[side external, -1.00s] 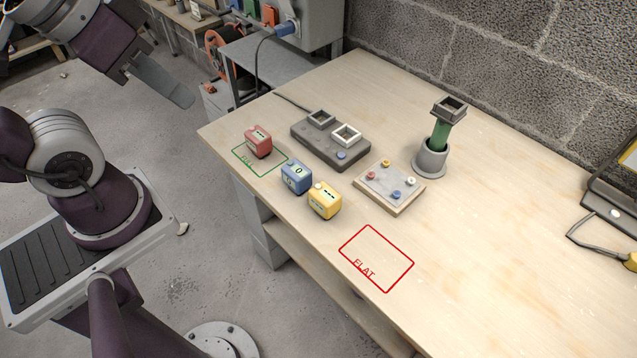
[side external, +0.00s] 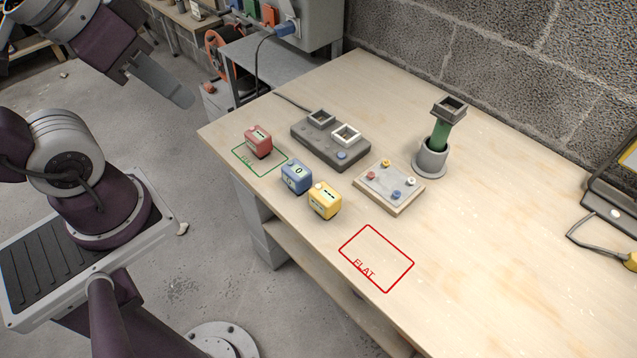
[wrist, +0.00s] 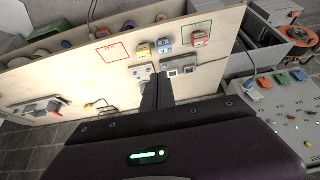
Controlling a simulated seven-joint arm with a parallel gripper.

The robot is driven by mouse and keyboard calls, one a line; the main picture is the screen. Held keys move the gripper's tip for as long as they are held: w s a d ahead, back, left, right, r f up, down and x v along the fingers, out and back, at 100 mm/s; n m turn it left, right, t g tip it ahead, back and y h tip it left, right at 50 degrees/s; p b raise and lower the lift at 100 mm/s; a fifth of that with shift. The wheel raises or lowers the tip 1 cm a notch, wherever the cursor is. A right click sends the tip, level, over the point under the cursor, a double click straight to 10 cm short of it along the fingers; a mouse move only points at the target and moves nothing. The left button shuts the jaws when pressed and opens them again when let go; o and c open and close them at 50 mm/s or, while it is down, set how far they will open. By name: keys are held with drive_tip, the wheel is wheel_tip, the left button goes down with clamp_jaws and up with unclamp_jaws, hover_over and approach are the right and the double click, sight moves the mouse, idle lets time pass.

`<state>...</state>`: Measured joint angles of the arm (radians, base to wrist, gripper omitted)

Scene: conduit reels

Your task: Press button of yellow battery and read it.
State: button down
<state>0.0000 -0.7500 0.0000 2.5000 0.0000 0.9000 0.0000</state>
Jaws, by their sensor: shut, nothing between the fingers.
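The yellow battery (side external: 325,201) stands on the wooden bench near its front edge, with a small light display and a pale button on top. It also shows in the wrist view (wrist: 144,50). The blue battery (side external: 296,177) stands close to its left, its display reading 0. The red battery (side external: 258,141) stands inside the green outline marked FULL (side external: 244,160). The yellow battery's display marks are too small to read surely. My gripper (side external: 186,98) is shut and empty, high at the upper left, away from the bench and batteries; its fingers show in the wrist view (wrist: 157,92).
A grey charger (side external: 330,142) with two square sockets and a blue button lies behind the batteries. A board with coloured buttons (side external: 390,188) and a grey cup holding a green tube (side external: 432,157) stand right. The red FLAT outline (side external: 377,258) is empty.

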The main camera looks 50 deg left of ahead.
idle(0.3)
drive_tip(key=w+a+f+m+t, duration=0.1)
drive_tip(key=w+a+f+m, duration=0.15)
drive_tip(key=w, duration=0.45)
drive_tip(key=w+a+f+m+t+y, duration=0.1)
drive_tip(key=w+m, duration=0.3)
drive_tip(key=w, duration=0.2)
drive_tip(key=w+a+f+m+t, duration=0.1)
drive_tip(key=w+a+f+m, duration=0.15)
drive_tip(key=w, duration=0.45)
drive_tip(key=m+g+h, duration=0.3)
drive_tip(key=m+h, duration=0.6)
drive_tip(key=m, duration=0.2)
hover_over(318, 186)
wheel_tip(318, 186, down, 11)
drive_tip(key=shift+s+a+f, duration=0.15)
drive_tip(key=shift+s+a, duration=0.1)
drive_tip(key=shift+a, duration=0.15)
drive_tip(key=shift+f, duration=0.1)
drive_tip(key=shift+y, duration=0.3)
drive_tip(key=shift+f, duration=4.3)
drive_tip(key=shift+f, duration=0.1)
